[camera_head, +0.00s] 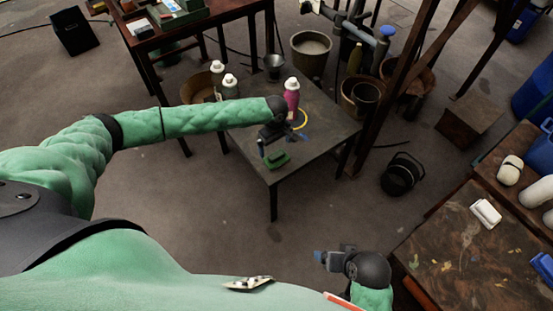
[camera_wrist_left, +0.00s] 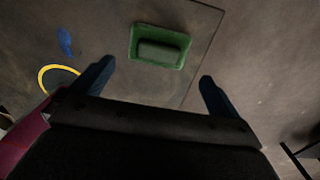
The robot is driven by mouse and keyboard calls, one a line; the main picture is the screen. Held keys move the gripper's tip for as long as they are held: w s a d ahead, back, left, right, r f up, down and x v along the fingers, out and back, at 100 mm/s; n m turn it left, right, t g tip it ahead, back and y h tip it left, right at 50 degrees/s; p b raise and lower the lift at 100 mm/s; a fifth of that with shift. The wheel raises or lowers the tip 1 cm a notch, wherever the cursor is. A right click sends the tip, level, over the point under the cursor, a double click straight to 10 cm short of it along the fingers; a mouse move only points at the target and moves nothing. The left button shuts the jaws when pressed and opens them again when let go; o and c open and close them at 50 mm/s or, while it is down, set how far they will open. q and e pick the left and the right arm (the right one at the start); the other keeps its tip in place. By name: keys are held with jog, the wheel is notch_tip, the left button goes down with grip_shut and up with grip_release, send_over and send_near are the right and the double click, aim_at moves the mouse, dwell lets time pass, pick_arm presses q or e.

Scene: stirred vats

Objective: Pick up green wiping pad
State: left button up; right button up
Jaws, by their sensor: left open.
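The green wiping pad (camera_head: 278,159) lies on the dark table (camera_head: 318,147), close to its front edge. In the left wrist view the pad (camera_wrist_left: 160,46) is a green rectangle with a raised rim and a darker block in its middle. My left gripper (camera_head: 279,143) is open and empty above the table, just behind the pad in the head view. In the wrist view its two dark blue fingers (camera_wrist_left: 156,75) are spread wide, with the pad ahead of their tips, not between them. My right gripper (camera_head: 322,257) is low at the front, away from the table; its jaw gap is unclear.
A magenta bottle (camera_head: 292,97) with a white cap stands beside my left wrist. A yellow ring (camera_head: 301,118) and a blue item (camera_wrist_left: 65,41) lie near it. More white-capped bottles (camera_head: 229,86) stand at the table's back left. A black bucket (camera_head: 402,175) is on the floor.

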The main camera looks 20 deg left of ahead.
aim_at(276, 155)
pick_arm(q)
notch_tip(276, 155, down, 2)
jog(key=shift+f, duration=0.2)
jog(key=f, duration=0.3)
jog(key=shift+d+f+p, duration=0.15)
jog(key=shift+d+p, duration=0.1)
jog(key=shift+p, duration=0.1)
jog(key=shift+f, duration=0.75)
pick_arm(e)
jog(key=shift+s+d+r, duration=0.3)
jog(key=shift+d+r, duration=0.25)
jog(key=shift+r, duration=0.15)
pick_arm(q)
jog(key=c, duration=0.8)
pick_arm(e)
jog(key=shift+w, duration=0.15)
jog(key=shift+f, duration=0.1)
